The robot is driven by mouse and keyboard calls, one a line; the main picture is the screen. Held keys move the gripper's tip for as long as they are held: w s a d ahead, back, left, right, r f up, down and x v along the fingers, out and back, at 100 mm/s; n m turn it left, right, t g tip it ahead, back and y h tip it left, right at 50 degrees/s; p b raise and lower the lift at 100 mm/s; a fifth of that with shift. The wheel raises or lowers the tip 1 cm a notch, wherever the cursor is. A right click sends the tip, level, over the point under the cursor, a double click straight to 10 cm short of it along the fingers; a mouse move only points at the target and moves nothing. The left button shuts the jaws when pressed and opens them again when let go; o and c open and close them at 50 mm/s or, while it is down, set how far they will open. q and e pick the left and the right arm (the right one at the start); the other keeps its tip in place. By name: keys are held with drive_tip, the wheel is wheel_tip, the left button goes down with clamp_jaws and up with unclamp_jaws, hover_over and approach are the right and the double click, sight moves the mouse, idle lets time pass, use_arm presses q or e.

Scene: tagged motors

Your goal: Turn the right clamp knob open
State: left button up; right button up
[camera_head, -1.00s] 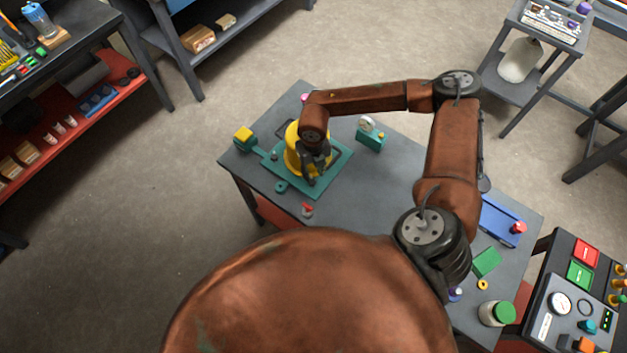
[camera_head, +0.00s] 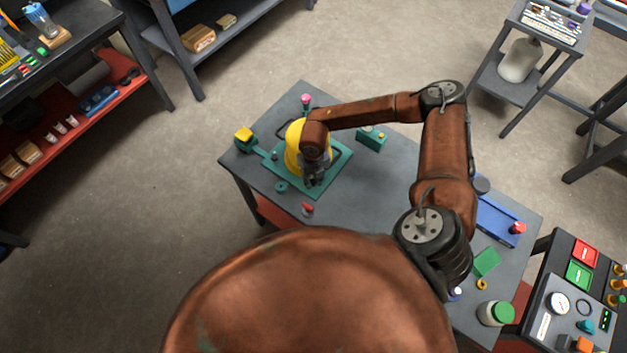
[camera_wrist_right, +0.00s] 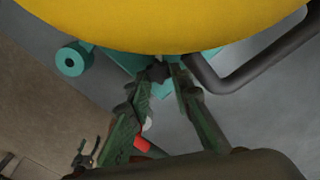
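The yellow motor (camera_head: 294,150) stands on a teal base plate (camera_head: 331,176) on the grey table. In the right wrist view the yellow body (camera_wrist_right: 170,22) fills the top. My right gripper (camera_head: 313,181) is low over the plate, at the near side of the motor. In the right wrist view its two fingers (camera_wrist_right: 158,80) lean inward, with their tips on either side of a small dark knob (camera_wrist_right: 157,72) at the plate. Whether they touch or grip it cannot be told. My left gripper is not in view.
A dark bar handle (camera_wrist_right: 232,80) runs close to the right finger. A teal ring lug (camera_wrist_right: 73,59) is at the left. A red-topped peg (camera_head: 307,209) stands in front of the plate; a teal gauge block (camera_head: 371,140) is behind right.

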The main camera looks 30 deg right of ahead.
clamp_jaws()
drive_tip(key=shift+m, duration=0.3)
drive_tip(key=m+p, duration=0.1)
drive_tip(key=m, duration=0.4)
drive_tip(key=shift+a, duration=0.15)
drive_tip(key=m+p, duration=0.1)
drive_tip(key=m, duration=0.3)
drive_tip(key=shift+w+a, duration=0.1)
drive_tip(key=shift+w, duration=0.05)
drive_tip(key=m+p, duration=0.2)
drive_tip(key=m, duration=0.2)
drive_tip(key=shift+w+r, duration=0.1)
drive_tip(key=shift+w, duration=0.05)
drive_tip(key=shift+w+m+p, duration=0.15)
drive_tip(key=shift+m+p, duration=0.8)
drive_tip(key=shift+m, duration=1.25)
